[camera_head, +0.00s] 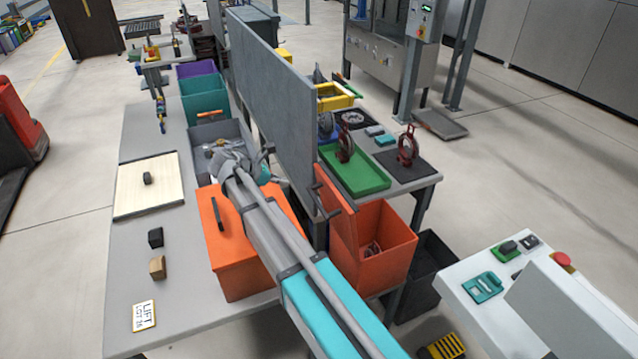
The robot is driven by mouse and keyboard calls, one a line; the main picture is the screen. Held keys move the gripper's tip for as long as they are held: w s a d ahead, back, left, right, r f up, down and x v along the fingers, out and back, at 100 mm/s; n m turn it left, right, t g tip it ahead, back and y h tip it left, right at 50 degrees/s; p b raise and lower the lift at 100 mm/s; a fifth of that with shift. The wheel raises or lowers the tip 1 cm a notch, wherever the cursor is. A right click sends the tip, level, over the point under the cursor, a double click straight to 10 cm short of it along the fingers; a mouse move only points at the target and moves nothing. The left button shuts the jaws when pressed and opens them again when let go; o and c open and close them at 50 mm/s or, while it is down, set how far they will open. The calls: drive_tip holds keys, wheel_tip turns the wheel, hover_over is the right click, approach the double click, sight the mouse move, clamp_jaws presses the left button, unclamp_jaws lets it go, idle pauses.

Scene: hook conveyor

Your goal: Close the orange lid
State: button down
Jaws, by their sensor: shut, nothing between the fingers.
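An orange lid (337,222) stands raised, nearly upright, on the left side of an open orange bin (392,245) right of centre. A dark handle sits on the lid, and a small dark reddish thing lies inside the bin. A second orange box (236,262) stands left on the grey table, its top covered and a dark bar handle on it. My arm crosses between the two from the lower right. My gripper (224,151) is at the arm's far end, over the grey crate, beyond and left of the raised lid. It is shut and empty, away from the lid.
A tall grey panel (270,95) stands along the grey table's right edge, behind the lid. A green tray (356,175) is on the side table behind the bin. A white control console (500,290) is at lower right. A dark bin (432,268) stands beside the open bin.

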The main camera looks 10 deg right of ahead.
drive_tip(key=b, duration=0.5)
approach(326, 185)
drive_tip(key=x, duration=0.5)
drive_tip(key=shift+s+f, duration=0.35)
drive_tip(key=shift+w+d+r, duration=0.1)
drive_tip(key=shift+w+d, duration=0.1)
drive_tip(key=shift+d, duration=0.5)
